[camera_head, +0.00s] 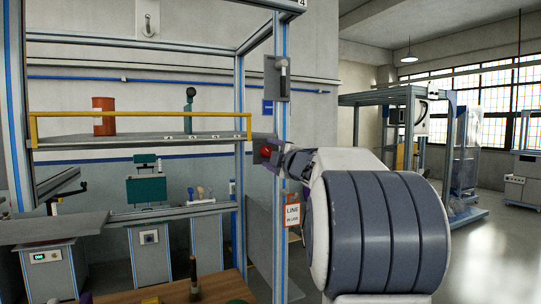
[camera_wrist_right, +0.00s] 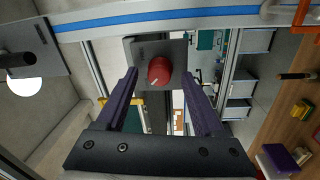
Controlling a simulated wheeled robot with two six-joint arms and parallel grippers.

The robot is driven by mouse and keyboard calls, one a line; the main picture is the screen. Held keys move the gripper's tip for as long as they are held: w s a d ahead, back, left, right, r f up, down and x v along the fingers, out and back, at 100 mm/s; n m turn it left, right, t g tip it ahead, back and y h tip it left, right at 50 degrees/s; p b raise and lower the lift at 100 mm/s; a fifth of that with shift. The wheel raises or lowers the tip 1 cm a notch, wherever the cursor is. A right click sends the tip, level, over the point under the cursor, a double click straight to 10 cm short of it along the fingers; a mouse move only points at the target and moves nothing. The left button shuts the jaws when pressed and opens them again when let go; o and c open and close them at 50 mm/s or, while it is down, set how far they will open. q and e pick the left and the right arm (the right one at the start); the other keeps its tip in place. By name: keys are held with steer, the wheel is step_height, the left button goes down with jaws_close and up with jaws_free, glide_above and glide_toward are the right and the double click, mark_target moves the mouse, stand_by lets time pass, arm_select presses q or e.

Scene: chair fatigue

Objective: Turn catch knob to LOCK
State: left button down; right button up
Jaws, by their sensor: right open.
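The red round catch knob (camera_wrist_right: 159,71) sits on a grey plate (camera_wrist_right: 131,48) in the right wrist view. A short pale mark on its face points to the lower left of that view. The plate's lettering is too small to read. My right gripper (camera_wrist_right: 160,78) is open, with its purple fingers on either side of the knob in the picture; I see no contact and cannot tell the depth. In the head view the red knob (camera_head: 265,152) shows small at the post, partly hidden by my right gripper (camera_head: 271,158). My left gripper is out of view.
The blue-edged post (camera_head: 279,120) bears a grey switch plate (camera_head: 276,78) above the knob and a "LINE" tag (camera_head: 292,213) below. A shelf with a yellow rail (camera_head: 140,114) extends left. A wooden table (camera_head: 222,287) with small items stands below.

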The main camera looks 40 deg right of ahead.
steer(key=b+v, duration=0.2)
steer(key=v, duration=0.8)
steer(key=shift+a, duration=0.1)
steer(key=w+a+f+m+g, duration=0.3)
steer(key=w+a+f+m, duration=0.35)
steer(key=a+f, duration=0.55)
steer(key=s+a+f+g+y, duration=0.3)
steer(key=a+f+g, duration=0.1)
steer(key=a+f, duration=0.9)
steer(key=s+a+f+g, duration=0.3)
steer(key=s+a+f, duration=0.2)
steer(key=s, duration=0.4)
steer(key=s+a+f+g+y, duration=0.1)
steer(key=s+a+f+g, duration=0.3)
steer(key=s, duration=0.5)
steer(key=s+a+f+g+y, duration=0.1)
steer(key=s+a+f+g, duration=0.3)
steer(key=s, duration=0.5)
step_height(320, 180, down, 2)
steer(key=a, duration=0.2)
steer(key=shift+s+a+f, duration=0.15)
steer(key=shift+s+a, duration=0.05)
steer(key=shift+a, duration=0.1)
